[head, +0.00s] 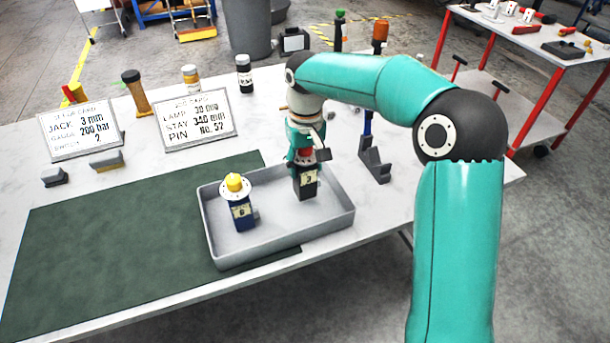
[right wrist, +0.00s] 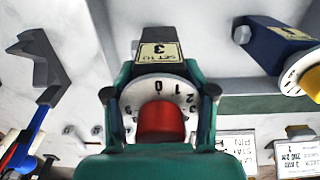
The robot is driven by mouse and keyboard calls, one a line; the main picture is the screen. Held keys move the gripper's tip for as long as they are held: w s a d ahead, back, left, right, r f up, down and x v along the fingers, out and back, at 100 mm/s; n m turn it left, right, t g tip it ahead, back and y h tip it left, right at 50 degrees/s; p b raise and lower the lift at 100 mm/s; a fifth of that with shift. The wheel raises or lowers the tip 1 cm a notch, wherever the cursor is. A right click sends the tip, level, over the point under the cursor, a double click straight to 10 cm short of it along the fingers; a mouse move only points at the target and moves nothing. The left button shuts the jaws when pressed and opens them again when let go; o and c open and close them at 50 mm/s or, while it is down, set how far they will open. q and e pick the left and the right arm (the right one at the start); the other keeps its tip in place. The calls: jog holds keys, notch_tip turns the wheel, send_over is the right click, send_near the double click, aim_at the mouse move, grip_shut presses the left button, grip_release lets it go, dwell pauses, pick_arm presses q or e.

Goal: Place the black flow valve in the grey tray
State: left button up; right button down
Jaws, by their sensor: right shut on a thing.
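The black flow valve (head: 306,184) has a dark body with a label marked 3, a white dial and a red knob. It is upright inside the grey tray (head: 285,240), in its right half. My right gripper (head: 304,158) is above it and shut on it. In the right wrist view the fingers of the right gripper (right wrist: 160,84) lie on both sides of the dial of the black flow valve (right wrist: 158,62). I cannot tell whether its base touches the tray floor. My left gripper is not in view.
A blue valve (head: 240,214) with a yellow knob stands in the tray's left half. A dark stand (head: 374,165) is right of the tray. Two sign cards (head: 195,117) and several bottles stand behind. A green mat (head: 120,245) lies clear at left.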

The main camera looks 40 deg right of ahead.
aim_at(305, 176)
notch_tip(305, 176, down, 4)
jog(key=shift+r, duration=0.2)
jog(key=shift+c, duration=1.7)
grip_release()
notch_tip(305, 176, up, 12)
jog(key=shift+p, duration=0.35)
